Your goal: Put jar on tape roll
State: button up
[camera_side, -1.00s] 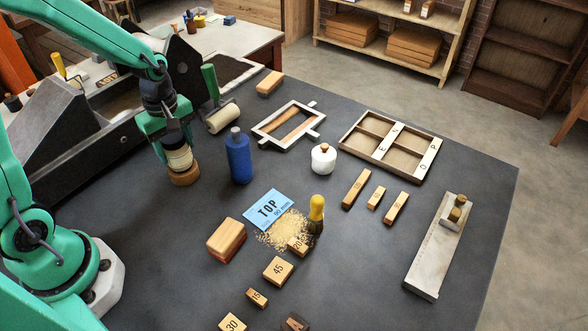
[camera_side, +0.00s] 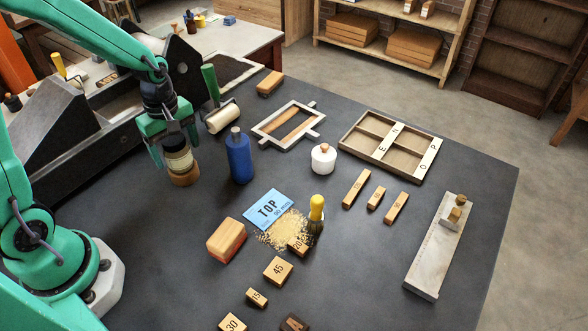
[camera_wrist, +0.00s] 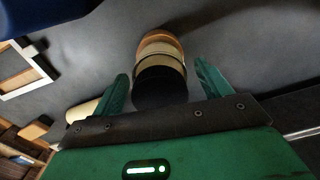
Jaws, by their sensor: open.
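The jar (camera_side: 179,160), with a cream band and a dark top, stands on the brown tape roll (camera_side: 185,178) at the left of the dark table. In the wrist view the jar's dark top (camera_wrist: 160,85) is nearest, with the tape roll (camera_wrist: 158,38) beyond it. The jar looks upright and resting on the roll. My gripper (camera_side: 177,156) is open, with one finger on each side of the jar. In the wrist view gaps show between the jar and both fingers of my gripper (camera_wrist: 161,72). The jar's upper part is partly hidden in the side view.
A blue bottle (camera_side: 239,157) stands just right of the roll. A brayer with a green handle (camera_side: 210,85) lies behind. A dark press (camera_side: 90,130) is to the left. A white lidded pot (camera_side: 323,158) and wooden blocks are farther right. Bare table lies in front of the roll.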

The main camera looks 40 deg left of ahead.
notch_tip(320, 180, up, 12)
jog(key=shift+r, duration=0.15)
dwell(0.6)
dwell(0.5)
jog(key=s+d+r+m+t, duration=0.2)
jog(key=s+m, duration=0.3)
jog(key=m, duration=0.3)
jog(key=s+d+r+m+t, duration=0.3)
jog(key=s+m, duration=0.2)
jog(key=m, duration=0.3)
jog(key=shift+r+t, duration=0.3)
jog(key=shift+r, duration=0.1)
